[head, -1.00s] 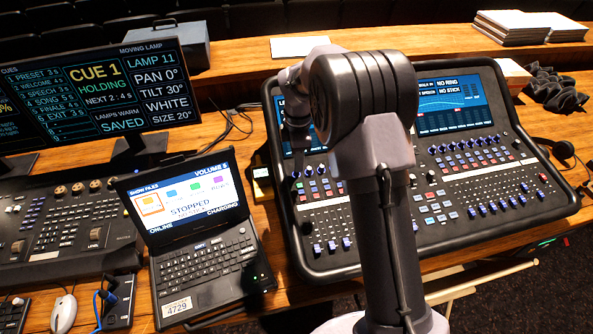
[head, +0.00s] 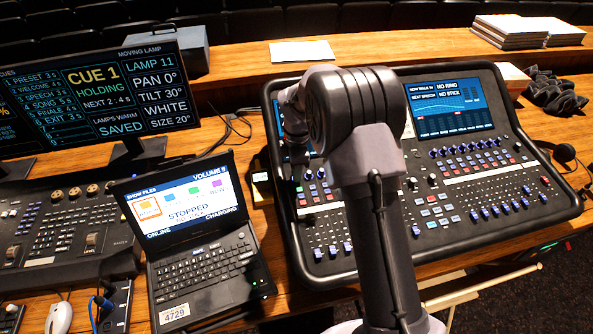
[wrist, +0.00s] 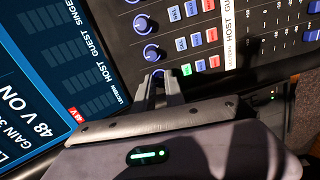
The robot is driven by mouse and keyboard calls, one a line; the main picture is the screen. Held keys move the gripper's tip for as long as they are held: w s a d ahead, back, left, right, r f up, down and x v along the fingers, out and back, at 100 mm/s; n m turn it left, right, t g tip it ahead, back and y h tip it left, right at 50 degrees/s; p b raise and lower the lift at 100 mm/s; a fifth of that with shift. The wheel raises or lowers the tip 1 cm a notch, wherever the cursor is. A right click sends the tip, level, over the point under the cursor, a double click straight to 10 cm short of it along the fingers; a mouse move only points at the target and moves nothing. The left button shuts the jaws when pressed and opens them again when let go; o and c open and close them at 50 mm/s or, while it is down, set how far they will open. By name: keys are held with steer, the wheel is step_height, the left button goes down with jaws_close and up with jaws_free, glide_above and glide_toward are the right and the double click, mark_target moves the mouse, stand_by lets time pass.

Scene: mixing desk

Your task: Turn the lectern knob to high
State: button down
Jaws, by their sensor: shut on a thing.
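The mixing desk (head: 440,225) stands at the right of the head view, with knobs, faders and two screens. In the wrist view a column of blue knobs runs beside the screen, including one knob (wrist: 152,52) just above my fingertips. The lectern knob (wrist: 158,73) is the lowest of these, in line with the LECTERN label. My gripper (wrist: 158,86) is shut on it, and the fingers hide most of it. Its pointer cannot be read. In the head view my gripper (head: 297,178) is small and dark over the left knob rows, partly hidden by my arm.
An open laptop (head: 205,255) stands left of the desk, with a lighting console (head: 60,225) and a cue monitor (head: 100,95) farther left. Cables lie between them. A headset (head: 565,153) rests at the desk's right edge. In the wrist view the desk screen (wrist: 60,70) lies close beside the fingers.

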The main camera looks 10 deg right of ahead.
steer(key=m+p, duration=0.1)
steer(key=m, duration=0.5)
steer(key=shift+m, duration=0.4)
steer(key=m, duration=0.3)
steer(key=shift+m, duration=0.3)
steer(key=m, duration=0.3)
steer(key=shift+m, duration=0.3)
steer(key=m+b, duration=0.1)
steer(key=m, duration=0.6)
steer(key=shift+t, duration=0.3)
steer(key=m+b, duration=0.1)
steer(key=m, duration=0.3)
steer(key=shift+m+b, duration=0.7)
steer(key=shift+m, duration=1.2)
